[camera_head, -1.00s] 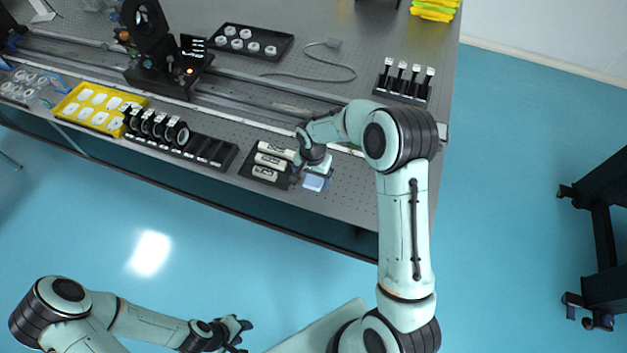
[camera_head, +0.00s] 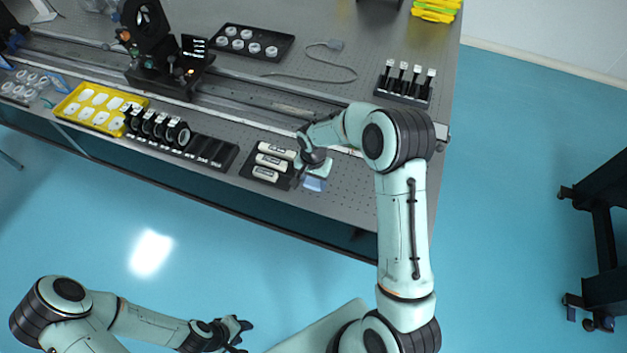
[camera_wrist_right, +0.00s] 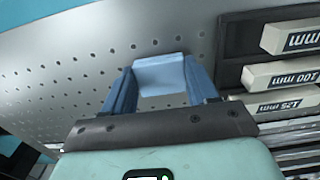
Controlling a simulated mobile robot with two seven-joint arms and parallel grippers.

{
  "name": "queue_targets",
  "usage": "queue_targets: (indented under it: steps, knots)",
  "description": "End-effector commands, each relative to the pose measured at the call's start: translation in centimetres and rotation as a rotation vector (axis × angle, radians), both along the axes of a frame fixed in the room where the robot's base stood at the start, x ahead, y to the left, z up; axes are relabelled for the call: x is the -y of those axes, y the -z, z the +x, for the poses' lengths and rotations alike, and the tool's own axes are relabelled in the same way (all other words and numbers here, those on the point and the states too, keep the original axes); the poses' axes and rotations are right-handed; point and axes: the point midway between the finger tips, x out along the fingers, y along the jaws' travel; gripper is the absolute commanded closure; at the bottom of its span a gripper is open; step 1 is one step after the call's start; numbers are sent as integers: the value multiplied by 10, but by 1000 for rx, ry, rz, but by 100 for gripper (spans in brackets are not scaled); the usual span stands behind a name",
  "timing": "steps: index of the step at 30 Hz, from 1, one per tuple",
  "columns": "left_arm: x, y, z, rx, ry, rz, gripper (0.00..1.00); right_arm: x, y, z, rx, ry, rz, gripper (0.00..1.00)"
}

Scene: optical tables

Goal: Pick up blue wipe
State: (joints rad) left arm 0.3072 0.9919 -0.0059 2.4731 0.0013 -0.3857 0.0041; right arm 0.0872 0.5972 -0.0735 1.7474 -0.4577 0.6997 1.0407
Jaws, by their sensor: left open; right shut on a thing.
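The blue wipe (camera_head: 314,184) is a small pale blue piece at the front part of the optical table, right of the black tray. In the right wrist view the wipe (camera_wrist_right: 160,75) lies between the two blue fingers of my right gripper (camera_wrist_right: 158,85), which is shut on it. In the head view my right gripper (camera_head: 300,178) is partly hidden by its own wrist. I cannot tell whether the wipe touches the table. My left gripper (camera_head: 240,330) is open and empty, over the floor away from the table.
A black tray (camera_head: 247,172) with white labelled boxes (camera_head: 268,161) is close beside my right gripper. Further left are a rack of black round optics (camera_head: 165,128) and a yellow tray (camera_head: 62,102). The perforated table (camera_head: 345,195) is bare to the right.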

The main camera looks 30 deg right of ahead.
Motion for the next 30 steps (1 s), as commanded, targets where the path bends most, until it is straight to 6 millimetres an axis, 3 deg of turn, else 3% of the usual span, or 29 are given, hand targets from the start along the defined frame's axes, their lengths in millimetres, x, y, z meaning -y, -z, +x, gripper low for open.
queue_targets:
  steps: [8,21,30]
  knots:
    - [0,0,0,0,0,0,57,0,-38,2,7,0,-1,70]
    - [0,-6,7,8,0,0,57,0,-159,2,7,0,1,70]
    - [0,-10,11,12,0,0,57,0,-195,1,3,0,0,70]
